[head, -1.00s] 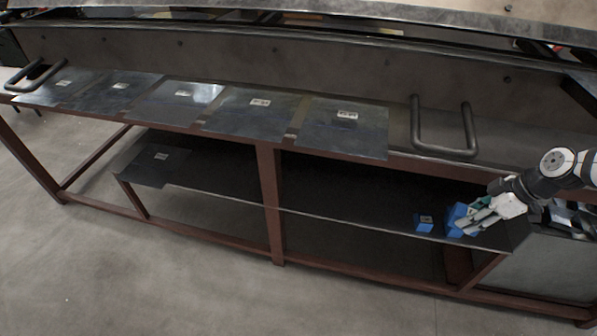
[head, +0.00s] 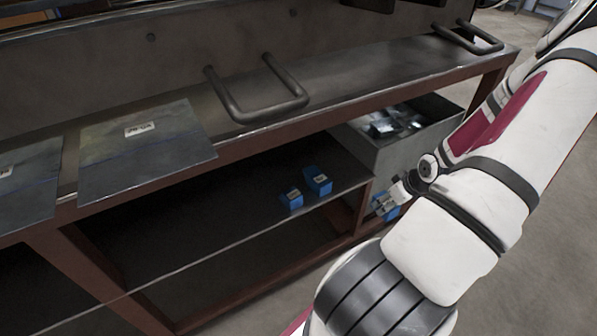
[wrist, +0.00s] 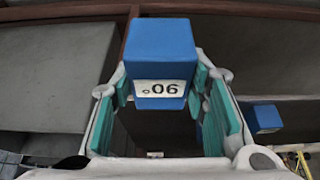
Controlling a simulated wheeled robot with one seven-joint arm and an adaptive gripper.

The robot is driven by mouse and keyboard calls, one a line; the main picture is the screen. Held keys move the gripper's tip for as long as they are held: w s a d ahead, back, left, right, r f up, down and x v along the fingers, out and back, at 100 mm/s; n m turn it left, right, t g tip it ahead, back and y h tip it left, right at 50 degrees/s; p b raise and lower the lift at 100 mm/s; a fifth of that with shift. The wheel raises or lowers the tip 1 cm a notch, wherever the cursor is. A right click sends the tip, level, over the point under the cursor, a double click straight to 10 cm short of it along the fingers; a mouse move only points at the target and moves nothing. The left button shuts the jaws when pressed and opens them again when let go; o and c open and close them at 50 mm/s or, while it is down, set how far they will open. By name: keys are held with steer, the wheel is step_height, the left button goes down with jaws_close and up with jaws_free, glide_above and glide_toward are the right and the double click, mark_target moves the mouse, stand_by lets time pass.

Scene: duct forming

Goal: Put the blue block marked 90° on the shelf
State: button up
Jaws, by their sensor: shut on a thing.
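The blue block marked 90° (wrist: 160,50) is between the teal finger pads of my gripper (wrist: 163,105) in the wrist view. Its white label reads upside down there. In the head view my gripper (head: 386,204) is shut on this block, just right of the end of the lower shelf (head: 235,215). The block is apart from the shelf surface in the picture. Two other blue blocks, one nearer (head: 291,199) and one farther (head: 319,182), stand on the shelf near its right end. One blue block also shows at the right in the wrist view (wrist: 267,117).
A grey metal bin (head: 395,152) with loose pieces stands right of the shelf. The tabletop above carries metal sheets, one labelled (head: 150,155), and a bent handle (head: 258,100). A red-brown table frame borders the shelf. Shelf left of the blocks is clear.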

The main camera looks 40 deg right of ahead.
steer(key=w+d+b, duration=0.1)
steer(key=w, duration=0.3)
steer(key=w+d+b, duration=0.1)
steer(key=w, duration=0.4)
steer(key=w+d+b, duration=0.1)
steer(key=w, duration=0.4)
steer(key=shift+d, duration=0.15)
steer(key=w, duration=0.2)
steer(key=w+d+b, duration=0.1)
steer(key=w, duration=0.1)
steer(key=shift+s+f+b, duration=0.2)
steer(key=shift+f+b, duration=0.4)
steer(key=shift+f, duration=0.1)
steer(key=shift+f, duration=0.15)
steer(key=o, duration=1.4)
steer(key=shift+o, duration=0.2)
